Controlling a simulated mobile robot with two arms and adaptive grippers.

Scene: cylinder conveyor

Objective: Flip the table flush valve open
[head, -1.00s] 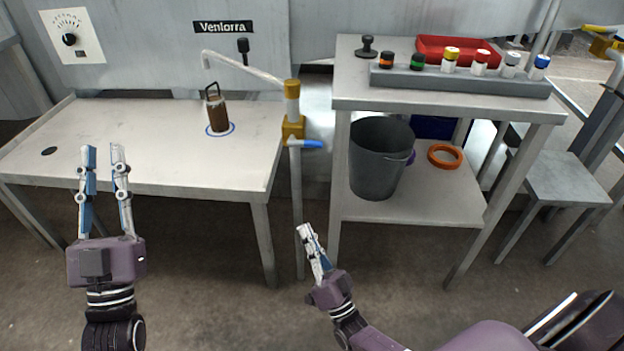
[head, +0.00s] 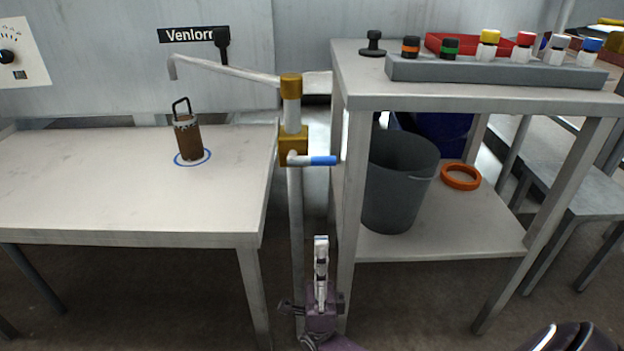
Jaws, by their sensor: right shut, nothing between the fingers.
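The flush valve stands at the right end of the left table: a brass body (head: 293,146) on a vertical pipe, with a lever that has a blue grip (head: 323,160) pointing right, roughly level. A grey spout pipe (head: 226,70) runs left from its top over the table. A brown cylinder with a black handle (head: 188,137) stands under the spout in a blue ring on the tabletop. My right gripper (head: 321,242) is shut and empty, pointing up below the blue lever, apart from it. My left gripper is out of view.
A grey shelf table (head: 450,97) stands just right of the valve. It carries a rack of small bottles (head: 500,72), a red tray (head: 468,42) and a black stamp-like piece (head: 374,45). A grey bucket (head: 397,190) and an orange ring (head: 461,177) are on its lower shelf.

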